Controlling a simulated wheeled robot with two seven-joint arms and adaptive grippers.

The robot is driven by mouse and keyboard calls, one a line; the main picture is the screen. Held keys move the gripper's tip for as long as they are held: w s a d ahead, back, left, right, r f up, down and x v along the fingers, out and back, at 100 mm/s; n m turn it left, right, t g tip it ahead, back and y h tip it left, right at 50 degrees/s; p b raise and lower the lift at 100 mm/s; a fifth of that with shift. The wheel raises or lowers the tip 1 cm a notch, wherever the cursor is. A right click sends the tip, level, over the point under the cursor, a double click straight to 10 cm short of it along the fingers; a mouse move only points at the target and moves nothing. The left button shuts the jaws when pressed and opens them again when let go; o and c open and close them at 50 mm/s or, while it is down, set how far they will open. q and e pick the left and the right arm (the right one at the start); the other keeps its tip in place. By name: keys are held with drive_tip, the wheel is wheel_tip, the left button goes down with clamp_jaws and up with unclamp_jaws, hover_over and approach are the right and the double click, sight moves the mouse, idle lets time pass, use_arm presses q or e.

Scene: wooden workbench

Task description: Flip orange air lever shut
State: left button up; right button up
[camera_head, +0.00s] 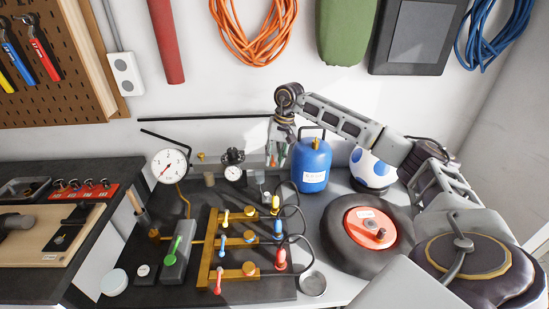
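A brass manifold (207,262) stands on a dark mat with three small coloured levers. The front lever is orange-red (218,280) and stands steeply up. Behind it are a blue-tipped lever (222,244) and a yellow lever (226,216). I cannot tell from their angles which are open. My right gripper (277,162) hangs fingers-down behind the manifold, left of a blue tank, well apart from the orange-red lever. Its fingers are too small to judge. My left gripper is out of view.
A gauge (170,166) rises at back left.

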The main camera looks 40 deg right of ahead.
wheel_tip(320, 180, up, 12)
drive_tip(key=s+d, duration=0.1)
drive_tip(key=d, duration=0.1)
idle(0.9)
drive_tip(key=shift+s, duration=0.1)
idle(0.4)
